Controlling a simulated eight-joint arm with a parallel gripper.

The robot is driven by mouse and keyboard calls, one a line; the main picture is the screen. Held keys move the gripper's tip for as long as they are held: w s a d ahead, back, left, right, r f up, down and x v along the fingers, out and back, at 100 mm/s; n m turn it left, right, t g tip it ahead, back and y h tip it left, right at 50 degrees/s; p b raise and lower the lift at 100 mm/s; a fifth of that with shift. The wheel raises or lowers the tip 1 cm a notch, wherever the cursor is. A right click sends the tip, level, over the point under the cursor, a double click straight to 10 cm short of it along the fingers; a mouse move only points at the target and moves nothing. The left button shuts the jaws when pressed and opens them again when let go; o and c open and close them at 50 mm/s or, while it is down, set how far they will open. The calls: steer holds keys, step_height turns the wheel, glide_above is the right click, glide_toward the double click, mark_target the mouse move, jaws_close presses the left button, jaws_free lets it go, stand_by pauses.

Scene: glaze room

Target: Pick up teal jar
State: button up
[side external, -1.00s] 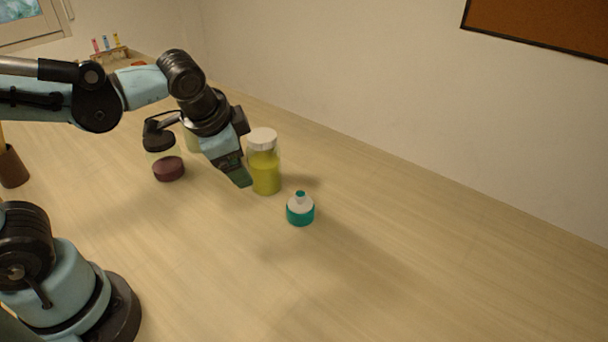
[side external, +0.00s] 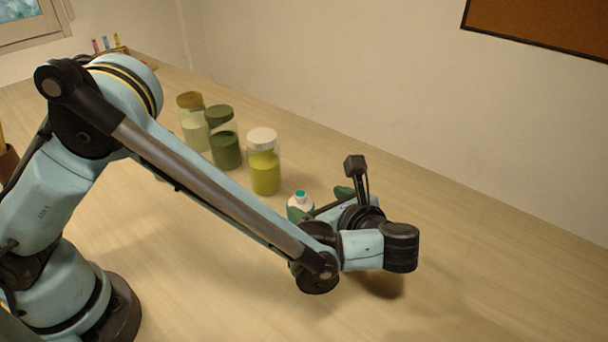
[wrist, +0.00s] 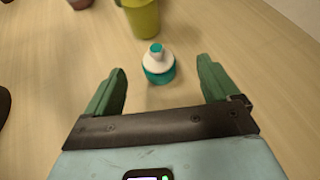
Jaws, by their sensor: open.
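The teal jar is small, with a teal body, white shoulder and teal tip. It stands upright on the table in the wrist view (wrist: 157,67), between the two green fingertips in the picture, with clear space on both sides. In the side view the teal jar (side external: 300,201) shows only its upper part; my gripper and arm hide the rest. My gripper (side external: 320,202) is low beside it, open, with nothing held. In the wrist view my gripper (wrist: 162,68) points toward the jar; how far the fingers reach around it I cannot tell.
A yellow-green jar with white lid (side external: 264,171) stands just behind the teal jar. A dark green jar (side external: 225,150) and a pale jar with brown lid (side external: 193,127) stand further left. A maroon jar edge (wrist: 80,3) shows in the wrist view. The table at right is clear.

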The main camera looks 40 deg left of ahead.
steer(key=shift+s+d+f+m+y, duration=0.3)
steer(key=shift+s+d+f, duration=0.1)
steer(key=shift+d+f, duration=0.2)
steer(key=x, duration=0.6)
steer(key=shift+w+a+f, duration=0.1)
steer(key=shift+a+f, duration=0.05)
steer(key=shift+a, duration=0.15)
steer(key=shift+f+x, duration=0.1)
steer(key=shift+x, duration=1.2)
steer(key=shift+f+x, duration=0.15)
steer(key=shift+x, duration=1.15)
steer(key=shift+d, duration=0.1)
steer(key=c, duration=1.2)
steer(key=shift+c, duration=0.2)
